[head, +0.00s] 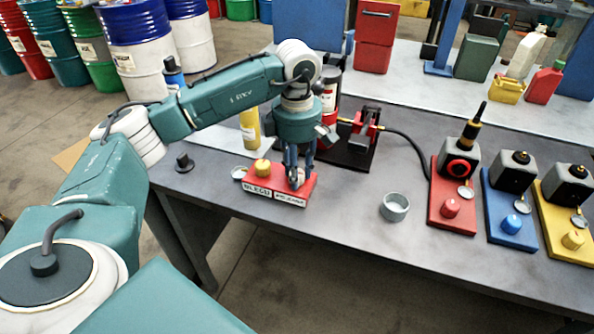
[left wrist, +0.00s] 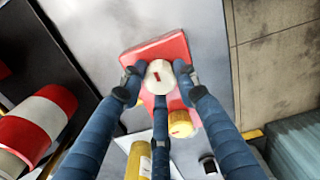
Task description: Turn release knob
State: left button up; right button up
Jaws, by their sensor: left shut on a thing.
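A red control box (head: 276,187) sits near the table's front edge, with a yellow knob (head: 262,167) at its left and a front label reading "BLEED" at the left. The right label is too small to read surely. My left gripper (head: 297,178) points down over the right end of the box. In the left wrist view, its blue fingers close around a round white knob (left wrist: 158,84) with a red mark on top. The yellow knob (left wrist: 181,123) stands beside the fingers there, apart from the held knob. My right gripper is not in view.
A red hand pump (head: 366,126) stands on a black base behind, its black hose running right. Red, blue (head: 510,215) and yellow stations line the right. A yellow cylinder (head: 249,130) stands behind the box.

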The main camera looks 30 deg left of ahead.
pick_arm(q)
jog(key=o, duration=1.2)
jog(key=shift+c, duration=0.2)
notch_tip(320, 180, up, 12)
